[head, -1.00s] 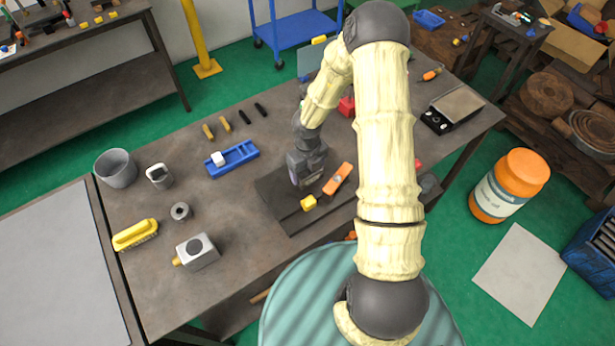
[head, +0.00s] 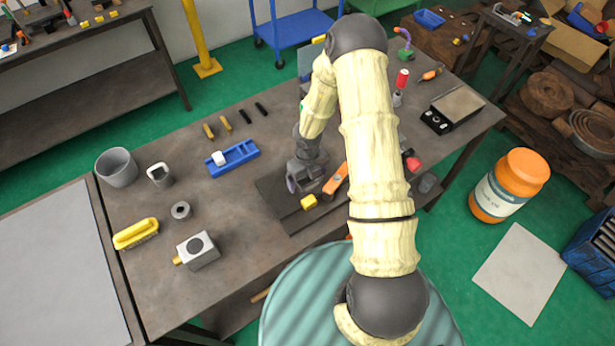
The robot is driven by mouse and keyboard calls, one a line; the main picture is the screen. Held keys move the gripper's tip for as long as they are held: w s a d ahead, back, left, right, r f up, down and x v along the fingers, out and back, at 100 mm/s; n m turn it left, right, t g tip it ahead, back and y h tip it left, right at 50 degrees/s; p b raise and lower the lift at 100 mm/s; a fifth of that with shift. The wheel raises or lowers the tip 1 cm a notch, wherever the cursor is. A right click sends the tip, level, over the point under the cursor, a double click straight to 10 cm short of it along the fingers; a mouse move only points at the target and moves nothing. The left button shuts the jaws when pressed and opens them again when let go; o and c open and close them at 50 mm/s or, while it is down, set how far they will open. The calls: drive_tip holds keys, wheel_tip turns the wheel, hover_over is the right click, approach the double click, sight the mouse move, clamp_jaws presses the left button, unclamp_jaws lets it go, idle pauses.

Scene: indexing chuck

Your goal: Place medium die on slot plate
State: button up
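My gripper (head: 298,184) hangs low over a dark flat plate (head: 285,222) near the table's front edge. Its fingers are small and partly turned away, so I cannot tell whether it is open or holds something. An orange block (head: 336,179) is just right of it, and a small yellow block (head: 309,202) is on the plate below. I cannot tell for sure which thing is the medium die or the slot plate. A grey ring-like piece (head: 181,210) and a square hollow grey piece (head: 160,175) stand on the left of the table.
A black-and-tan device (head: 456,105) lies at right. My arm hides part of the table.

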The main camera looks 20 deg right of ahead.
drive_tip(key=shift+r, duration=0.1)
wheel_tip(320, 180, up, 12)
idle(0.5)
drive_tip(key=shift+r, duration=0.1)
idle(0.4)
